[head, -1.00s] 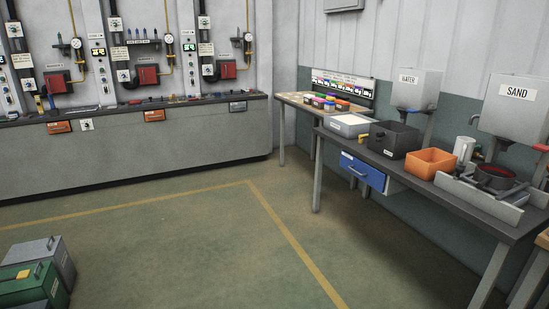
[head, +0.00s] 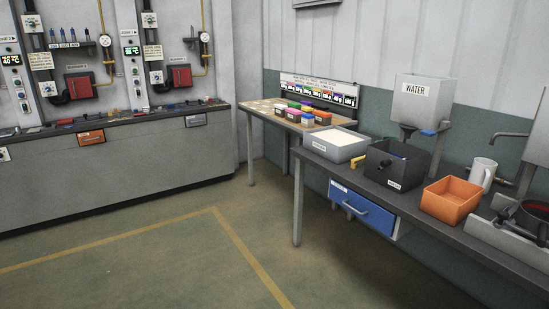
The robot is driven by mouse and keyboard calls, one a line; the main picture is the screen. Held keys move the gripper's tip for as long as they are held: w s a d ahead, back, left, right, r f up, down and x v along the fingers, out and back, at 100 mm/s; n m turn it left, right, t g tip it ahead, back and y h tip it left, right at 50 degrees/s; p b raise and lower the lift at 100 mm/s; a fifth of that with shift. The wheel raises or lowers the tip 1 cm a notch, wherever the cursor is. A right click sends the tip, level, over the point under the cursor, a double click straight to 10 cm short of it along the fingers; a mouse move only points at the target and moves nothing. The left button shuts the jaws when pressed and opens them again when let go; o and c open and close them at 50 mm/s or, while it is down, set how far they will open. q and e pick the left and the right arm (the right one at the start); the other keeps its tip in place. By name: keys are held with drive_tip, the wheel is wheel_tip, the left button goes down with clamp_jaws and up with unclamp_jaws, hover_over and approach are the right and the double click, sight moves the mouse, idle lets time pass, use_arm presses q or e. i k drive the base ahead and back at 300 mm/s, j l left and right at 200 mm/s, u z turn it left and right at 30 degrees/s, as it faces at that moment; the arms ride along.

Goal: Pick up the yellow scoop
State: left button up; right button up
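A small yellow piece (head: 357,163), which looks like part of the yellow scoop, shows on the dark workbench (head: 408,199) at the right. It lies between the light grey tray of white material (head: 335,145) and the black bin (head: 399,163). The black bin hides part of it, so I cannot make out its full shape. Neither of my grippers is in view.
An orange bin (head: 451,200), a white mug (head: 482,173) and a water dispenser (head: 417,104) are along the bench. A blue drawer (head: 361,211) hangs below. Coloured boxes sit on a farther table (head: 262,110). The floor (head: 130,262) ahead is clear.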

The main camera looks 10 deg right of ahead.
sight(353, 166)
drive_tip(key=i+j+z, duration=0.15)
drive_tip(key=i+z, duration=0.25)
drive_tip(key=i+j+z, duration=0.25)
drive_tip(key=i+z, duration=0.15)
drive_tip(key=i+j+z, duration=0.35)
